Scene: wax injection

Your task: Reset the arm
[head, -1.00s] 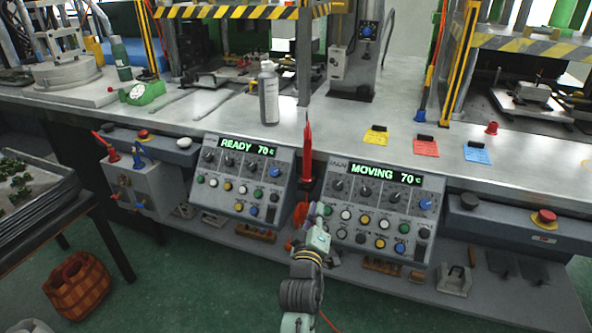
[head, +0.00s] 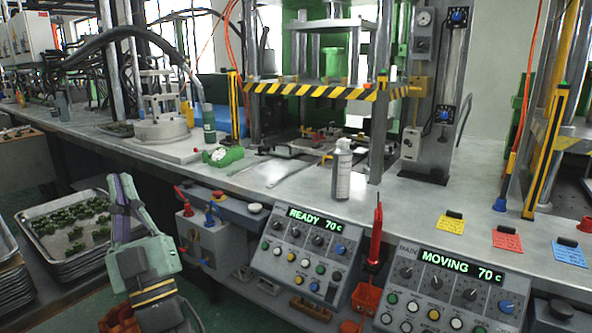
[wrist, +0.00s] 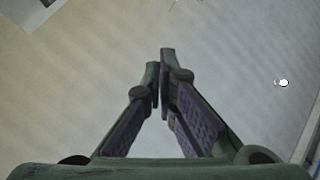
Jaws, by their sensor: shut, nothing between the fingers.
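My gripper (head: 120,182) is at the lower left of the head view, in front of the workbench and beside the tray stack. Its green body and purple-grey fingers point upward, with the fingertips close together. In the wrist view my gripper (wrist: 162,65) is shut, its two fingers meeting with nothing between them. My gripper touches nothing that I can see.
A metal tray (head: 62,264) of green parts stands at the left. Two control panels, reading READY (head: 312,219) and MOVING (head: 452,263), line the bench front. A spray bottle (head: 342,172) and a red pointed tool (head: 376,235) stand nearby.

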